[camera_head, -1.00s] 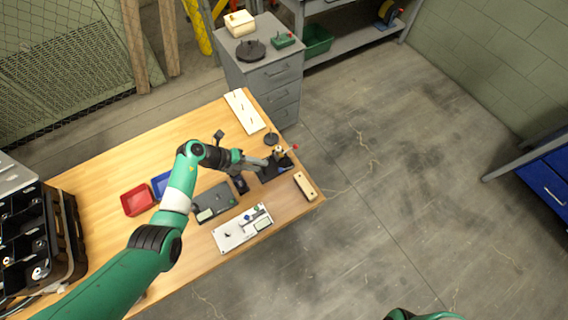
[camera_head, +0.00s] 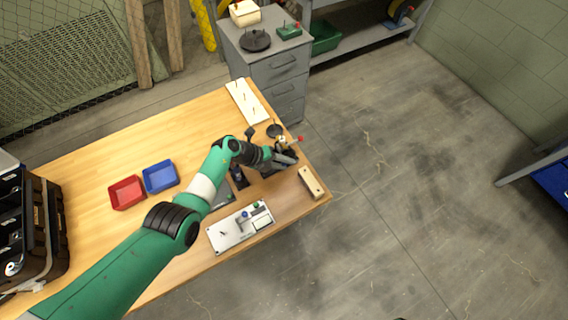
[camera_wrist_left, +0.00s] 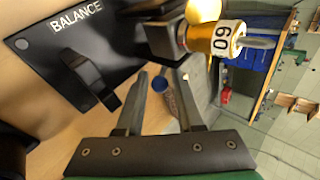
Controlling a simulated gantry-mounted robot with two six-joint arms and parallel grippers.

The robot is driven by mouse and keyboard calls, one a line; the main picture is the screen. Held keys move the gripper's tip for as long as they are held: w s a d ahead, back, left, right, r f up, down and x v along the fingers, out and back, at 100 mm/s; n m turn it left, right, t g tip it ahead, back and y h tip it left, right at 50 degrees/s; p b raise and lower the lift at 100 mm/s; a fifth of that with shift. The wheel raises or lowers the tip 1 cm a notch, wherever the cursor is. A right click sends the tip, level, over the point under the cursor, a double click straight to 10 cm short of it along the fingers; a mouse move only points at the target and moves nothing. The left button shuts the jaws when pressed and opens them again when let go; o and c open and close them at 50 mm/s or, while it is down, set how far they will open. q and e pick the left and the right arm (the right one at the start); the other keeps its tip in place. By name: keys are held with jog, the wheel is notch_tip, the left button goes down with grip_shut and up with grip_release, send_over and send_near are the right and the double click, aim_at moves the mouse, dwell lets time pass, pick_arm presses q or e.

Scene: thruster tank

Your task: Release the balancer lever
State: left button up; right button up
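The black balancer (camera_head: 292,153), marked BALANCE, sits near the right end of the wooden table. In the left wrist view its black base (camera_wrist_left: 95,40) fills the upper left, with a small black bracket-like part (camera_wrist_left: 92,78) on it. A brass cylinder with a number label (camera_wrist_left: 215,40) is beside a dark block at the top. A red-tipped part (camera_head: 299,139) sticks out at the balancer; I cannot tell whether it is the lever. My left gripper (camera_head: 284,159) is at the balancer. Its fingers (camera_wrist_left: 162,76) are apart, with nothing held between them. My right gripper is out of view.
A white panel (camera_head: 226,236) and a wooden block (camera_head: 311,181) lie near the table's front edge. Red (camera_head: 127,193) and blue (camera_head: 160,177) trays are left of my arm. A white board (camera_head: 245,102) and a dark disc (camera_head: 274,130) lie behind the balancer.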

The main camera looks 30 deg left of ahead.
pick_arm(q)
grip_shut()
dwell(1.3)
